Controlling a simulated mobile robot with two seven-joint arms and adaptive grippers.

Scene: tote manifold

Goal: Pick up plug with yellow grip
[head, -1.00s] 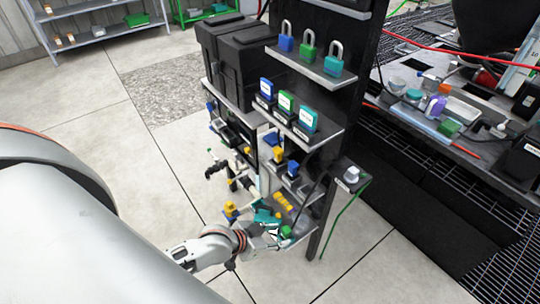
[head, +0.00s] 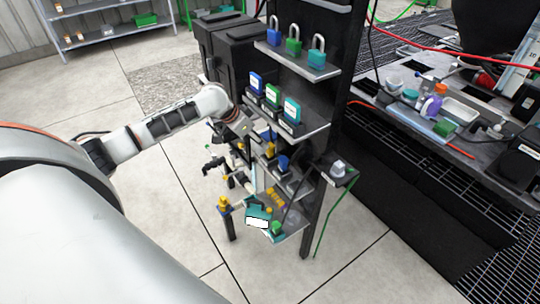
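My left arm comes in from the left, and its gripper (head: 246,131) is at the left side of the dark rack, just below the shelf with the upright blue, green and teal blocks. Its fingers are too small and dark to tell open from shut. Several small yellow parts show below it. One yellow piece (head: 270,150) stands beside a blue one (head: 283,162) on a lower shelf. Another yellow piece (head: 224,202) tops a dark post at lower left. I cannot tell which is the plug with yellow grip. My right gripper is not in view.
Padlocks (head: 293,45) stand on the upper shelf (head: 300,66). Black bins (head: 235,55) stand behind. A teal item with a white label (head: 257,217) is on the lowest shelf. A green cable (head: 330,215) hangs at right. The floor at left is open.

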